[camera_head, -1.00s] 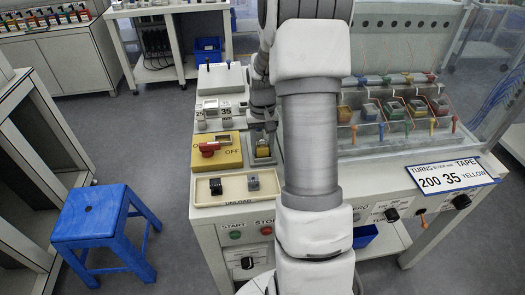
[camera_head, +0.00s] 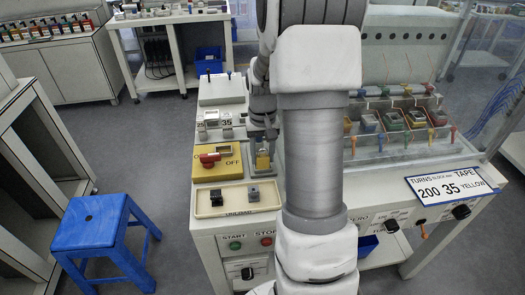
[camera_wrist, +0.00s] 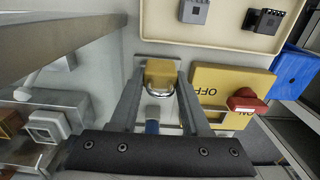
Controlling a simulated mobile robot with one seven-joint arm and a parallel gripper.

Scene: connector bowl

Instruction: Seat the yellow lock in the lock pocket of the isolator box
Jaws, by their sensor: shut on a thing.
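The yellow lock (camera_head: 262,161) is just right of the yellow isolator box (camera_head: 229,172) in the head view. In the wrist view the lock (camera_wrist: 160,73) sits between my fingertips, with its metal shackle towards me. My gripper (camera_wrist: 161,80) is shut on it. A pale plate (camera_wrist: 139,70) shows around the lock; I cannot tell whether the lock touches it. The isolator box (camera_wrist: 215,78) lies right of the lock in the wrist view, with a red handle (camera_wrist: 246,101) and an OFF marking.
A cream tray (camera_head: 201,205) with two small dark blocks stands in front of the isolator box. A clear-walled bench with coloured connectors (camera_head: 392,122) is to the right. A blue stool (camera_head: 90,222) stands on the floor at left.

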